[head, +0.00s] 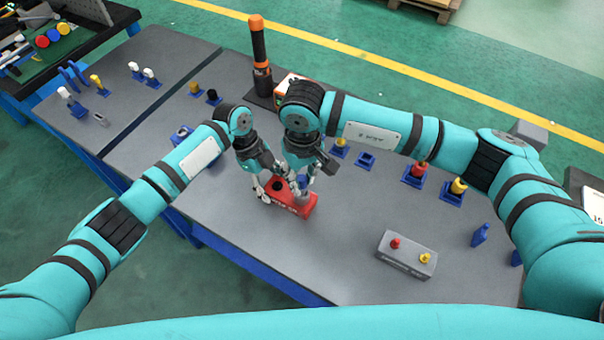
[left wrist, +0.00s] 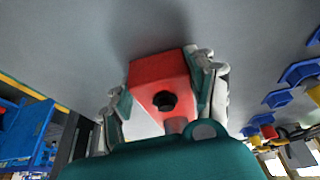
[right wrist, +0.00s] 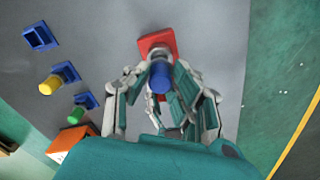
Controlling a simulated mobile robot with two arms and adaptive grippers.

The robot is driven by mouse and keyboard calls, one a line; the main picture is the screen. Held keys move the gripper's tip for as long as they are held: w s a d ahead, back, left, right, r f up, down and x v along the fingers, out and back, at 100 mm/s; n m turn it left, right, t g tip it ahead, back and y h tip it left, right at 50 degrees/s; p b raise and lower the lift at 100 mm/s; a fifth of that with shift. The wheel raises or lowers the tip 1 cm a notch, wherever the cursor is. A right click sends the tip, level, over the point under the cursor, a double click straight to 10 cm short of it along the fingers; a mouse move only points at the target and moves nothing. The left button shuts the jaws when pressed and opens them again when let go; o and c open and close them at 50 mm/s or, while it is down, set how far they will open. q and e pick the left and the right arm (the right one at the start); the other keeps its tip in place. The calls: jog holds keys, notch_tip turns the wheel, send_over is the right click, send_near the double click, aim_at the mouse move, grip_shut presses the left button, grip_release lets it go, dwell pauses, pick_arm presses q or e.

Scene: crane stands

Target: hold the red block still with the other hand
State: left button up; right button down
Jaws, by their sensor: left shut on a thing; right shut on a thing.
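The red block (head: 308,208) lies on the grey table in front of both arms. My left gripper (head: 268,190) is shut on its left end, one finger on each side; the left wrist view shows the red block (left wrist: 150,74) between the fingers, with a dark round hole in its face. My right gripper (head: 303,184) is shut on a blue cylinder (right wrist: 160,76) at the block's right end. In the right wrist view the red block (right wrist: 152,41) shows just beyond the cylinder. I cannot tell whether the cylinder sits in the block.
A grey block (head: 408,262) with a red and a yellow knob stands at the right front. Blue holders with red and yellow pegs (head: 417,172) line the back right. An orange-topped black tool (head: 259,55) stands upright at the back. The table front between the red and grey blocks is clear.

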jog(key=shift+f, duration=1.55)
jog(key=c, duration=1.1)
grip_release()
jog(key=shift+o, duration=0.2)
jog(key=shift+r, duration=0.1)
jog(key=shift+r, duration=2.4)
pick_arm(q)
jog(key=o, duration=1.5)
jog(key=shift+c, duration=0.2)
pick_arm(e)
notch_tip(320, 180, up, 12)
jog(key=shift+d, duration=0.1)
